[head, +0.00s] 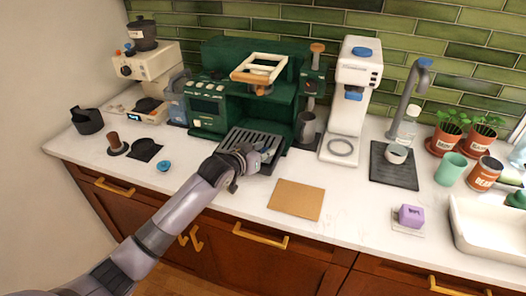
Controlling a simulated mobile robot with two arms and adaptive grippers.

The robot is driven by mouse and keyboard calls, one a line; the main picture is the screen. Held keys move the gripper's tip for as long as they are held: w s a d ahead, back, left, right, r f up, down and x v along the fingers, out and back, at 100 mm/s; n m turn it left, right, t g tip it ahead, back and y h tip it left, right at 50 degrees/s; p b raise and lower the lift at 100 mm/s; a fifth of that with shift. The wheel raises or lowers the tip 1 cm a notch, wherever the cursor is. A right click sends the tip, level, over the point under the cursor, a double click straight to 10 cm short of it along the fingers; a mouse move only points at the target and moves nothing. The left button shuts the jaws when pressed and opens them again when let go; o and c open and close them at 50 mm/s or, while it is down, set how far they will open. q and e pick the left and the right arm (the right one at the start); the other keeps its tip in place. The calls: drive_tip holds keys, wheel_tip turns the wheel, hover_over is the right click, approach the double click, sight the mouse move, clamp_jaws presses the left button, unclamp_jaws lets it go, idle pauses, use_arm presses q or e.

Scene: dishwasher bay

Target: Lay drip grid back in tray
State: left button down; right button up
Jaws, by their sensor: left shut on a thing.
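The grey slatted drip grid (243,138) is at the foot of the green espresso machine (215,110), over the dark drip tray (275,165). My left gripper (257,156) is shut on the grid at its front right side. The gripper and wrist hide the front part of the grid and some of the tray. I cannot tell whether the grid lies flat in the tray or is held slightly above it. My right gripper is not in view.
A white coffee machine (350,100) stands to the right. A brown mat (295,200) lies in front on the white counter (350,215). A blue-topped small item (164,166) and a tamper (116,145) are at the left. Clear counter surrounds the mat.

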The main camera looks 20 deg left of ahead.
use_arm(q)
drive_tip(key=shift+r+p, duration=0.1)
drive_tip(key=shift+p, duration=0.25)
drive_tip(key=shift+f, duration=0.5)
idle(0.8)
drive_tip(key=c, duration=1.3)
unclamp_jaws()
drive_tip(key=v, duration=1.2)
drive_tip(key=shift+a, duration=0.1)
